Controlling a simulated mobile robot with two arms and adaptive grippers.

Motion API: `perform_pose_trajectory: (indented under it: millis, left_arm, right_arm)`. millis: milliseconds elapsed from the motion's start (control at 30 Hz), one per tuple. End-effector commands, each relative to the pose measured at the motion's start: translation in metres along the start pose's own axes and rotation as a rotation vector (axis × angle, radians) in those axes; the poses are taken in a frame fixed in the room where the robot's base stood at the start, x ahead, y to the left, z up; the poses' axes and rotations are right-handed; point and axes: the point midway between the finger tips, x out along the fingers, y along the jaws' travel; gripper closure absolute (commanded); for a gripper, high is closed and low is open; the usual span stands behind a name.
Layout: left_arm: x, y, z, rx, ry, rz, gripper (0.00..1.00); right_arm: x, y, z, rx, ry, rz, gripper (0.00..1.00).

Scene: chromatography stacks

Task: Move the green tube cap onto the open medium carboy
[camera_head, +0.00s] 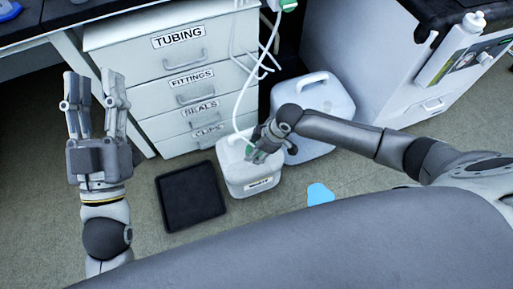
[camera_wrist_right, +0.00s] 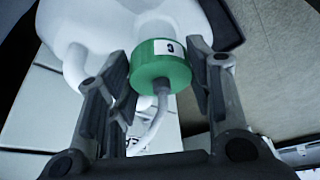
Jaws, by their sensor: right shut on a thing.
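The green tube cap (camera_wrist_right: 160,70) has a white label and a tube leaving it, and sits between my right gripper's fingers in the wrist view. My right gripper (camera_head: 258,150) is shut on it, over the top of the smaller white front carboy (camera_head: 247,185). The hand hides most of the cap in the head view. White carboy body (camera_wrist_right: 95,22) shows behind the cap in the wrist view; whether the cap touches its neck, I cannot tell. A larger white carboy (camera_head: 325,100) stands behind right. My left gripper (camera_head: 92,88) is raised at the left, open and empty.
A black tray (camera_head: 190,196) lies on the floor left of the front carboy. A blue patch (camera_head: 320,194) lies to its right. A drawer cabinet (camera_head: 176,67) stands behind. White tubing (camera_head: 252,85) hangs down to the front carboy's top. A white cabinet (camera_head: 365,60) is at right.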

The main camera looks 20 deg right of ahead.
Motion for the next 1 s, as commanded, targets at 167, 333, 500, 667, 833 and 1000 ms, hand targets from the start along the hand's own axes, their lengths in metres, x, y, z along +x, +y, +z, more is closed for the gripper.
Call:
perform_pose_trajectory:
  millis: [167, 333, 500, 667, 833, 1000]
  left_arm:
    - [0.0, -0.001, 0.006, 0.002, -0.034, -0.001, 0.6]
    - [-0.001, -0.002, 0.012, 0.003, -0.069, -0.003, 0.6]
    - [-0.001, -0.003, 0.018, 0.005, -0.102, -0.005, 0.6]
    - [-0.003, -0.004, 0.023, 0.006, -0.13, -0.008, 0.6]
    - [-0.004, -0.004, 0.026, 0.007, -0.142, -0.009, 0.6]
    - [-0.004, -0.004, 0.026, 0.007, -0.142, -0.009, 0.6]
  right_arm:
    - [0.0, 0.0, -0.001, 0.0, 0.001, 0.0, 0.77]
    - [0.0, 0.0, -0.001, 0.0, 0.001, 0.0, 0.77]
    - [0.0, 0.0, -0.001, 0.0, 0.0, 0.0, 0.77]
    - [0.0, 0.0, 0.0, 0.0, 0.0, 0.0, 0.77]
    - [0.0, 0.0, 0.0, 0.0, 0.0, 0.0, 0.77]
    - [0.0, 0.0, 0.0, 0.0, 0.0, 0.0, 0.77]
